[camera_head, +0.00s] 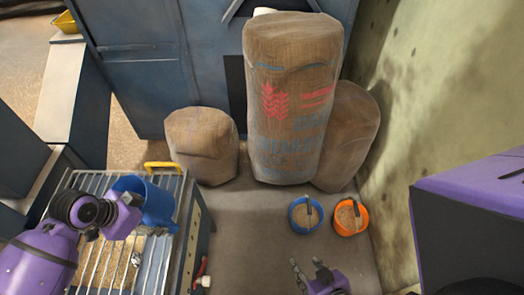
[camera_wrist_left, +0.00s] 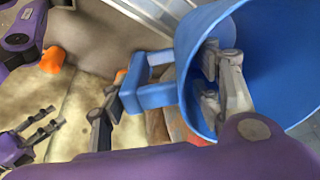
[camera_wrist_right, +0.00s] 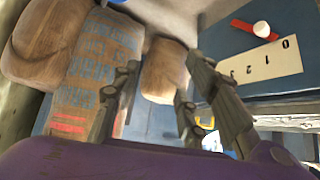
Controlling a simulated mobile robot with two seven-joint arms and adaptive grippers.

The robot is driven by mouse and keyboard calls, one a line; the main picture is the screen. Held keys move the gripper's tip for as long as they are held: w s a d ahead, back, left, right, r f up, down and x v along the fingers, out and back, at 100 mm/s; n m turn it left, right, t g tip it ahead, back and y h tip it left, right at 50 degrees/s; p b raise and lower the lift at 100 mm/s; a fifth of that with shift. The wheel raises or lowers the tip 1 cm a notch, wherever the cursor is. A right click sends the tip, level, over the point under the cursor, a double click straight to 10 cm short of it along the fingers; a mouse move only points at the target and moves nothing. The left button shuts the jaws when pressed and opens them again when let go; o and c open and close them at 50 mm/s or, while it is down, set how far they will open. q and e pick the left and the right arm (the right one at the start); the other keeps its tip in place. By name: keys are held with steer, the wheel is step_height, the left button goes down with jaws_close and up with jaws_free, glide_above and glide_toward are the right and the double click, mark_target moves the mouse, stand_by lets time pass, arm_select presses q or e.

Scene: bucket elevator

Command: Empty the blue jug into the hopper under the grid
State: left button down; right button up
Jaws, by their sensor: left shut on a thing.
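The blue jug (camera_head: 158,208) is above the grid (camera_head: 92,183) at the lower left. My left gripper (camera_head: 138,200) is shut on the jug. In the left wrist view one finger is inside the jug (camera_wrist_left: 285,55) and the other is outside, by its handle (camera_wrist_left: 150,97). The jug looks tilted; its visible inner wall is bare blue, and its bottom is hidden. Tan grain (camera_head: 108,262) shows under the bars in the hopper (camera_head: 190,235). My right gripper (camera_head: 308,270) is open and empty over the floor, with its fingers apart in the right wrist view (camera_wrist_right: 155,100).
A blue bucket (camera_head: 298,222) and an orange bucket (camera_head: 356,228), both with grain and scoops, stand on the floor. Several sacks (camera_head: 288,110) stand behind. A red lever (camera_wrist_right: 250,28) sits beside a numbered scale (camera_wrist_right: 262,65).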

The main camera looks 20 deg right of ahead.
arm_select(q)
steer(key=shift+w+d+r+y+p, duration=0.4)
steer(key=shift+w+r+y+p, duration=0.15)
steer(key=shift+r, duration=0.25)
step_height(320, 180, down, 2)
steer(key=shift+s+f+g+y, duration=0.15)
steer(key=shift+g+y, duration=0.65)
steer(key=shift+y, duration=0.45)
steer(key=r+p, duration=0.1)
steer(key=r, duration=0.2)
steer(key=shift+s+r+p, duration=0.2)
steer(key=shift+r+p, duration=0.05)
steer(key=shift+p, duration=0.15)
steer(key=shift+s, duration=0.1)
arm_select(e)
steer(key=w+a+r+t, duration=0.1)
steer(key=w+r, duration=0.3)
steer(key=shift+r+y, duration=0.3)
steer(key=shift+r, duration=0.1)
steer(key=shift+a, duration=0.1)
